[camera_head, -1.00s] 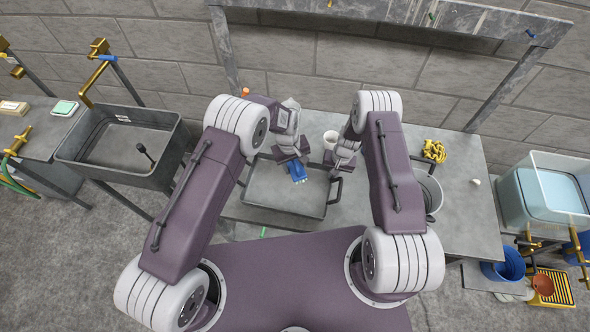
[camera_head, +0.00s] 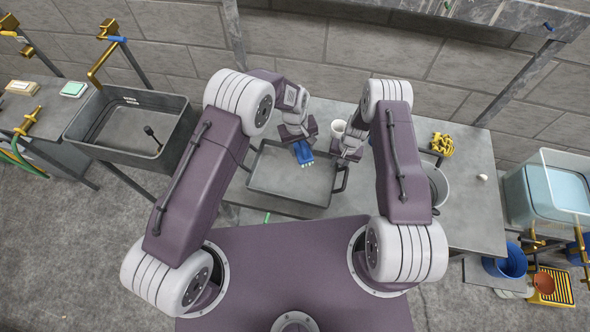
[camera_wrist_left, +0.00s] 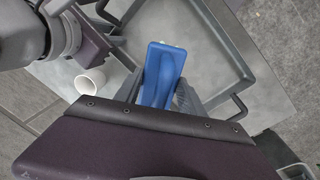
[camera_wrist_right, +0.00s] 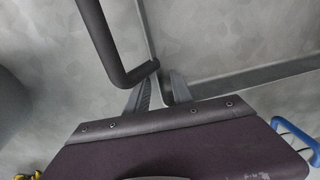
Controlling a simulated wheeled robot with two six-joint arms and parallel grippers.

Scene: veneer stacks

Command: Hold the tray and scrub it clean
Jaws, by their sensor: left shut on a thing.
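The grey rectangular tray (camera_head: 285,180) lies on the table in front of me, with a dark handle at each short side. My left gripper (camera_wrist_left: 158,92) is shut on a blue brush (camera_wrist_left: 164,72), which also shows in the head view (camera_head: 303,152) over the tray's far right part. Whether its bristles touch the tray is hidden. My right gripper (camera_wrist_right: 161,92) is at the tray's right side, fingers apart, with the tray rim and the end of the right handle (camera_wrist_right: 105,45) between or just beyond them. I cannot tell whether the fingers touch them.
A white cup (camera_head: 338,127) stands behind the tray near my right gripper. A grey bucket (camera_head: 438,184) and a yellow cloth-like thing (camera_head: 442,144) are on the table's right. A sink basin (camera_head: 128,138) stands left. A clear tub (camera_head: 540,190) stands right.

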